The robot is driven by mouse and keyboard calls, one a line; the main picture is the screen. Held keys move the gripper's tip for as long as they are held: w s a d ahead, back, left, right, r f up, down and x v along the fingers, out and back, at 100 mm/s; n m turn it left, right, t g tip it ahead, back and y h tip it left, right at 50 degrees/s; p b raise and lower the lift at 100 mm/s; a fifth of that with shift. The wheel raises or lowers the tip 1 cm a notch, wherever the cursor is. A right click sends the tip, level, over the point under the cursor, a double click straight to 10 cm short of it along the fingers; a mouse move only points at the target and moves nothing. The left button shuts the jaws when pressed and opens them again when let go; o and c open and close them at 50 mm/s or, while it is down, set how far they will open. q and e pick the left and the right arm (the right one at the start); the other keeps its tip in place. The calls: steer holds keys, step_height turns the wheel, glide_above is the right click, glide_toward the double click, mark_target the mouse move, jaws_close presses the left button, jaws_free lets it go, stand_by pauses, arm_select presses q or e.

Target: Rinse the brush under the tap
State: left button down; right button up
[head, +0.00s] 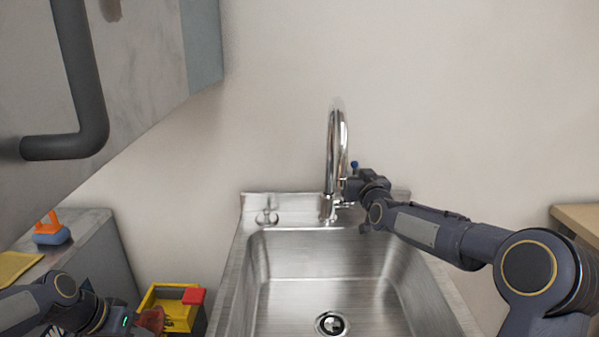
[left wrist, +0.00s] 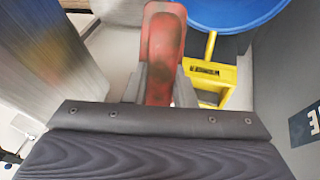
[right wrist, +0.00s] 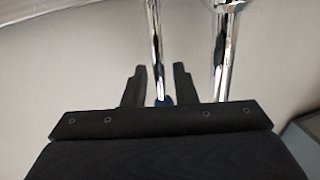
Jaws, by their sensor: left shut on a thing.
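The brush shows as a red, worn-looking piece (left wrist: 163,50) in the left wrist view; bristles cannot be made out. My left gripper (left wrist: 160,88) is shut on it. In the head view the red piece (head: 152,319) is at the lower left, left of the steel sink (head: 300,240) and outside the basin. The chrome tap (head: 337,145) arches over the back of the sink; no water shows. My right gripper (head: 352,189) is at the tap's side lever.
A yellow bucket (head: 165,296) with a red part stands left of the sink. A grey counter (head: 88,228) holds an orange-handled blue item (head: 52,231) and a yellow cloth (head: 16,266). A grey cabinet with a dark pipe (head: 82,75) overhangs upper left. The basin is empty.

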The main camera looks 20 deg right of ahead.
steer(key=shift+w, duration=0.1)
steer(key=shift+c, duration=0.5)
jaws_close()
arm_select(q)
steer(key=shift+f, duration=0.1)
